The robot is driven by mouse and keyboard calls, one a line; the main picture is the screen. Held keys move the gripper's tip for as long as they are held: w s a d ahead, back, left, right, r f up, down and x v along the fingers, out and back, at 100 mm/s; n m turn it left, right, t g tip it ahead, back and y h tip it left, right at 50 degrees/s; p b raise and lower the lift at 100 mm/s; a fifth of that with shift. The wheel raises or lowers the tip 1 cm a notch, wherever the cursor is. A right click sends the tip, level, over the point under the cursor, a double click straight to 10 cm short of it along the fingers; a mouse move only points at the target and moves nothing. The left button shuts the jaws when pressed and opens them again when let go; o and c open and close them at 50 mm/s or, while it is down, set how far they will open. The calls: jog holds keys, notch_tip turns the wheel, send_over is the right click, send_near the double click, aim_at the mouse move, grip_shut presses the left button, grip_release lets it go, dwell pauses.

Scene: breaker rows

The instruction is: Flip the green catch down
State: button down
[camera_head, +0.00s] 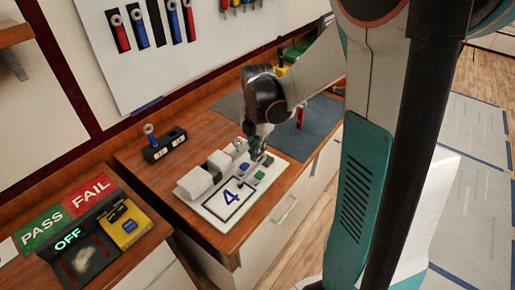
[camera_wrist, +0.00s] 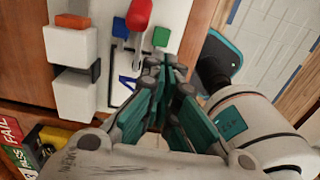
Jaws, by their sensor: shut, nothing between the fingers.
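The green catch (camera_head: 260,174) is a small green block near the right edge of a white board (camera_head: 211,209) marked 4. It also shows in the wrist view (camera_wrist: 161,37), just beyond my fingertips. A blue block (camera_head: 244,167) sits to its left; it shows in the wrist view too (camera_wrist: 120,27). My gripper (camera_head: 258,154) is over the far right part of the board, close above the green catch. In the wrist view my gripper (camera_wrist: 165,75) has its teal fingers shut with nothing between them. Contact with the catch cannot be told.
White blocks (camera_head: 193,182) stand on the board's left side. A red rounded piece (camera_wrist: 139,14) is close by the blue and green blocks. A black holder (camera_head: 164,145) stands behind on the wooden bench. A dark mat (camera_head: 322,115) lies to the right; PASS and FAIL panels are left.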

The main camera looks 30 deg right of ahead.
aim_at(258, 177)
notch_tip(258, 177, down, 9)
jog(key=b, duration=0.2)
jog(key=shift+f+b, duration=0.15)
jog(key=shift+b, duration=0.15)
